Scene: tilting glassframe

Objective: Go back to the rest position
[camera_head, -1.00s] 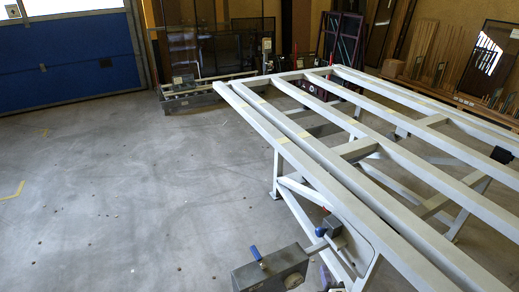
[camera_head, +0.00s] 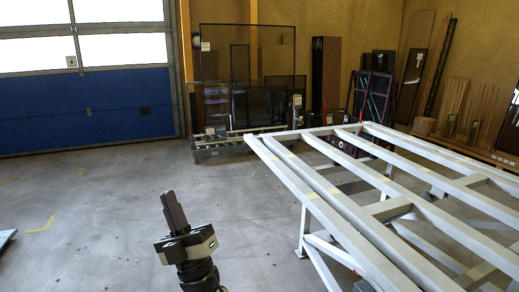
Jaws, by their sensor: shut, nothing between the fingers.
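My gripper (camera_head: 175,212) stands upright at the lower middle of the head view, its dark fingers pointing up. The fingers are together with nothing between them. It is above the open concrete floor, left of the pale grey tilting frame (camera_head: 330,205) and apart from it. The frame's long beams run from the middle of the view to the lower right. Most of my arm below the wrist is outside the view.
A blue and white roller door (camera_head: 95,120) fills the left wall. A low rack with dark mesh panels (camera_head: 245,105) stands at the back. Boards and planks (camera_head: 455,95) lean at the right wall.

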